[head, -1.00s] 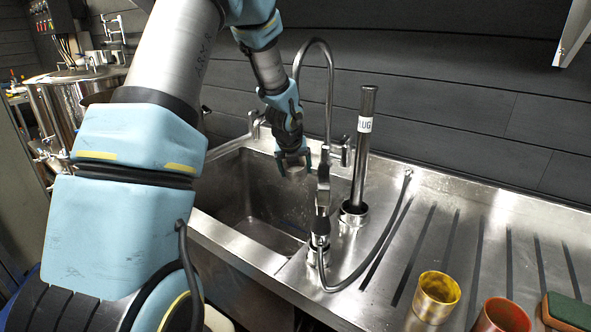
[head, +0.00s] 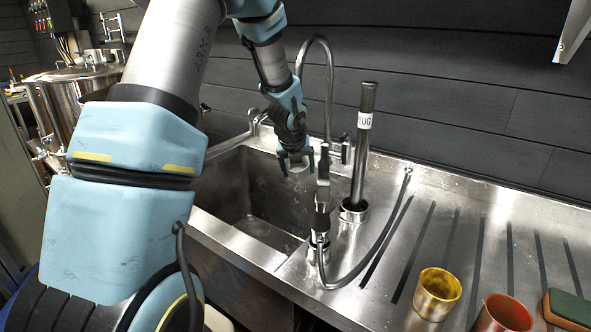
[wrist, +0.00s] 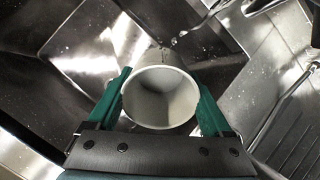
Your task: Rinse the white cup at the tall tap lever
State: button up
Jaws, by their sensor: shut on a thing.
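My gripper (head: 296,160) is over the sink (head: 232,208), near the tall curved tap (head: 330,85). In the wrist view its green fingers (wrist: 162,100) are closed on the sides of the white cup (wrist: 160,75). The cup's open mouth faces the wrist camera, and its inside looks empty. In the head view the cup is small and mostly hidden between the fingers. A small tap lever (head: 346,148) shows to the right of the gripper, at the base of the tap. In the wrist view a metal spout or fitting lies just beyond the cup; I cannot tell if they touch.
A black-handled spray fitting (head: 321,215) with a hose stands at the sink's right edge. Beside it is an upright pipe (head: 362,150) labelled "PLUG". A yellow cup (head: 437,294), a red cup (head: 502,315) and a green-topped sponge (head: 570,308) are on the drainboard.

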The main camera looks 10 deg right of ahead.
aim_at(292, 180)
jog(key=s+a, duration=0.1)
jog(key=s, duration=0.1)
jog(key=s+a+b, duration=0.1)
jog(key=s, duration=0.1)
jog(key=s+a+b, duration=0.1)
jog(key=s, duration=0.1)
dwell(0.5)
dwell(1.1)
jog(key=s+a+r+p, duration=0.1)
jog(key=s+a+r, duration=0.1)
jog(key=s+r, duration=0.2)
jog(key=shift+s+p, duration=0.25)
jog(key=shift+p, duration=0.05)
dwell(0.6)
